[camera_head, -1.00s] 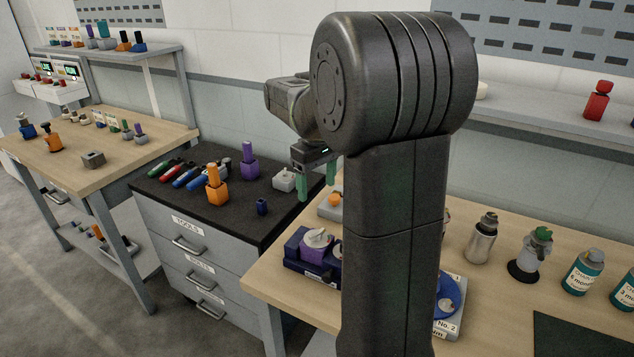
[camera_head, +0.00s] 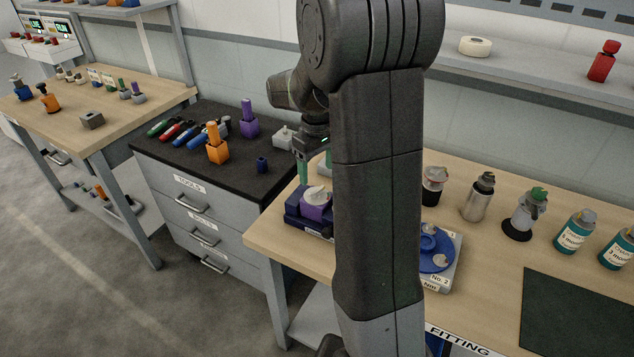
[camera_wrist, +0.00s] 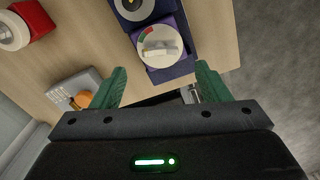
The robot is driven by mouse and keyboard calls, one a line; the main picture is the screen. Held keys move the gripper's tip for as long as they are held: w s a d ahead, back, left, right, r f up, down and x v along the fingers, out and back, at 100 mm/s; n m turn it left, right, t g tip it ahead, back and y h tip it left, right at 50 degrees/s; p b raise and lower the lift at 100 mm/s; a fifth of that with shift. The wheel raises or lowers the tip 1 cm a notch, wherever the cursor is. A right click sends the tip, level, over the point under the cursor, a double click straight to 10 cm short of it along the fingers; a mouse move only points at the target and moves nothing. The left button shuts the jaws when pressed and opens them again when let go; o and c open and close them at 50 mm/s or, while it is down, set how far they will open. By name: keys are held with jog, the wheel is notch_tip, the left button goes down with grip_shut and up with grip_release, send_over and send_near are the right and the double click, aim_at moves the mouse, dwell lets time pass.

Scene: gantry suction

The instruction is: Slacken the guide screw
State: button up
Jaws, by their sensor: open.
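My gripper (camera_wrist: 160,86) is open with green fingers and nothing between them. In the head view, my gripper (camera_head: 312,168) hangs above the left end of the fitting bench, beside the purple block (camera_head: 317,213). This block sits in a dark blue base (camera_head: 294,206) and has a pale round dial with a raised grip (camera_head: 316,193). In the wrist view, the dial (camera_wrist: 160,45) has red and green marks and lies beyond the fingertips, apart from them. An orange knob (camera_wrist: 81,100) on a grey block shows left of the fingers. I cannot tell which part is the guide screw.
A blue disc fixture (camera_head: 434,250) stands right of my arm on the fitting bench (camera_head: 480,285). A metal bottle (camera_head: 477,198) and teal bottles (camera_head: 574,232) stand farther right. The black-topped tool cabinet (camera_head: 235,165) is left. My arm hides part of the bench.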

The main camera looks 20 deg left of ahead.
aim_at(317, 188)
notch_tip(317, 188, down, 6)
jog(key=shift+r, duration=0.1)
jog(key=c, duration=1)
jog(key=shift+n, duration=0.3)
jog(key=shift+n+b, duration=0.3)
jog(key=shift+n, duration=2.6)
jog(key=o, duration=1)
